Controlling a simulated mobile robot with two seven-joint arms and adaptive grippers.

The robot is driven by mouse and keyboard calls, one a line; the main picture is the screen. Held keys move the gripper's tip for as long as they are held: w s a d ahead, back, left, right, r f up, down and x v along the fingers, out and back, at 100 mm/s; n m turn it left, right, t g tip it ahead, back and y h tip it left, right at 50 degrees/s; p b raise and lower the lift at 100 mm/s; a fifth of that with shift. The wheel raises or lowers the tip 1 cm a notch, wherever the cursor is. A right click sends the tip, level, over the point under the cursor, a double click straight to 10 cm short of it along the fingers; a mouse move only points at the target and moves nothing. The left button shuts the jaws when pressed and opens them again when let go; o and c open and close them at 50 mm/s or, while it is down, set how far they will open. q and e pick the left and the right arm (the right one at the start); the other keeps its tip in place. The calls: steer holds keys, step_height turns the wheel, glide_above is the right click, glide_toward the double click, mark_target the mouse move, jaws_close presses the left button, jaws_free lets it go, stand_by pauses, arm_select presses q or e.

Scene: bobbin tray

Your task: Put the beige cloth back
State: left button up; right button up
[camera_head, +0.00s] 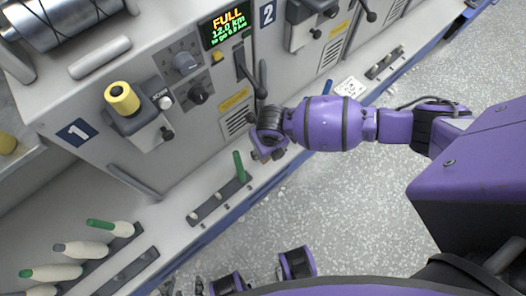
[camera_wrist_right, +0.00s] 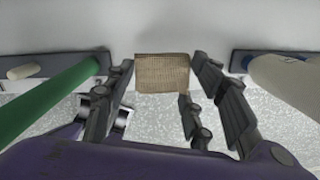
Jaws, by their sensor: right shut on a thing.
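The beige cloth (camera_wrist_right: 162,72) is a small woven piece seen between the fingertips of my right gripper (camera_wrist_right: 161,80) in the right wrist view. That gripper is shut on it, close to a pale surface. In the head view my right gripper (camera_head: 268,152) is beside the front ledge of the machine; its fingers are mostly hidden by my wrist, and I cannot make out the cloth there. My left gripper (camera_head: 255,279) shows at the bottom edge of the head view, cut off, its two fingers apart over the floor with nothing seen between them.
Several cream bobbins (camera_head: 80,249) lie at lower left. A yellow spool (camera_head: 122,98) sits on the machine (camera_head: 205,140). Speckled floor (camera_head: 340,210) is clear. A lever (camera_head: 253,80) hangs above the gripper.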

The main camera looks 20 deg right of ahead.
steer(key=shift+w+a+f, duration=0.1)
steer(key=shift+w+f, duration=0.85)
steer(key=shift+f, duration=0.2)
step_height(320, 180, down, 3)
steer(key=shift+w+f+b, duration=0.1)
steer(key=shift+w+b, duration=0.05)
steer(key=shift+b, duration=0.5)
arm_select(q)
steer(key=shift+s+a+f, duration=0.15)
steer(key=shift+s+f, duration=0.15)
steer(key=shift+f, duration=0.3)
arm_select(e)
steer(key=shift+f, duration=0.1)
steer(key=shift+f, duration=0.15)
steer(key=o, duration=1)
arm_select(q)
steer(key=shift+s+f, duration=0.15)
